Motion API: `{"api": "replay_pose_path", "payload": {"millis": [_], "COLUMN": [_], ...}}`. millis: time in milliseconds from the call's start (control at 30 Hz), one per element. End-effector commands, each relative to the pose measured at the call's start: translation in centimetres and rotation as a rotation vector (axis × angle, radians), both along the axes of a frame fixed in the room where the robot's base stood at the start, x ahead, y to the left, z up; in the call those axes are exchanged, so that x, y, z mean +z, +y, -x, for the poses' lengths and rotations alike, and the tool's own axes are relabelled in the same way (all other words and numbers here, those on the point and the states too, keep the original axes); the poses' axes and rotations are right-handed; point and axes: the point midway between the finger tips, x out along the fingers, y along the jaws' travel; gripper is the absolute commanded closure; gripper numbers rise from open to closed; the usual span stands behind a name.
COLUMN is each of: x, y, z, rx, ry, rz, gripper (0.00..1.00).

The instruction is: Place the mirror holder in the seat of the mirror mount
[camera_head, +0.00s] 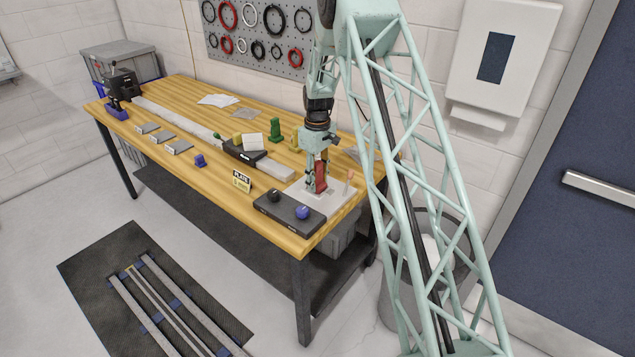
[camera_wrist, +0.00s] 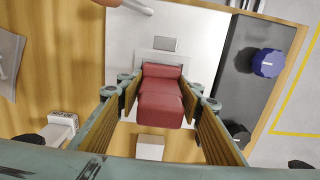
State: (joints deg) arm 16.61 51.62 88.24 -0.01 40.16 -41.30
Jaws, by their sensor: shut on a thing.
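A red block-shaped part, which I take to be the mirror holder (camera_head: 321,178), is upright between the fingers of my gripper (camera_head: 317,165). In the wrist view my gripper (camera_wrist: 163,92) is shut on the red holder (camera_wrist: 160,98), with one finger on each side. The holder is over a pale square plate (camera_head: 338,199), which looks like the mirror mount. In the wrist view this plate (camera_wrist: 200,30) carries a raised pale block with a grey patch (camera_wrist: 165,44), just beyond the holder. I cannot tell whether the holder touches the plate; its underside is hidden.
A dark tray (camera_head: 270,209) with a black knob and a blue knob (camera_head: 302,212) lies beside the plate at the table's front edge.

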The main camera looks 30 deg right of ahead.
Motion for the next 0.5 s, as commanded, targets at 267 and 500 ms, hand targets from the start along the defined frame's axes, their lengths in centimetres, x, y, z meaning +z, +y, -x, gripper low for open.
{"api": "replay_pose_path", "payload": {"millis": [267,500], "x": [-0.34,-0.63], "y": [-0.01,-0.01], "z": [-0.03,-0.03], "rx": [0.000,0.000], "ry": [-0.001,-0.001], "rz": [0.000,0.000], "gripper": [0.80,0.80]}}
